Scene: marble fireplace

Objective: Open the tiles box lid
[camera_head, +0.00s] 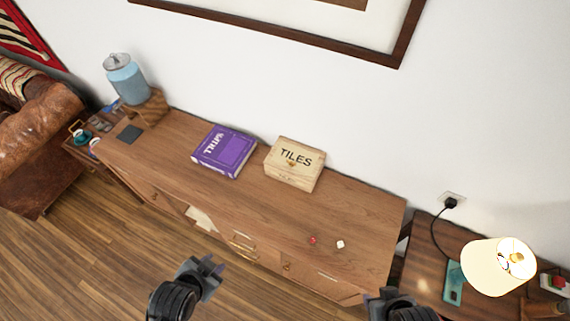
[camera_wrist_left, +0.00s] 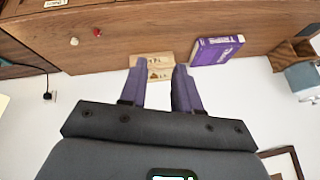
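The tiles box (camera_head: 295,164) is a pale wooden box with a shut lid marked TILES. It stands near the back edge of the wooden sideboard (camera_head: 240,205). In the left wrist view the tiles box (camera_wrist_left: 152,65) shows beyond and between the fingers, partly hidden by them. My left gripper (camera_head: 216,266) is open and empty, in front of the sideboard and well apart from the box. It also shows in the left wrist view (camera_wrist_left: 158,72) with its two fingers spread. My right gripper (camera_head: 392,294) is only partly seen at the bottom edge; its fingers are unclear.
A purple book box (camera_head: 224,151) lies left of the tiles box. A red die (camera_head: 312,240) and a white die (camera_head: 340,244) lie near the front right. A blue jar (camera_head: 127,80) stands at the far left, a lamp (camera_head: 498,266) at the right. The sideboard's middle is clear.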

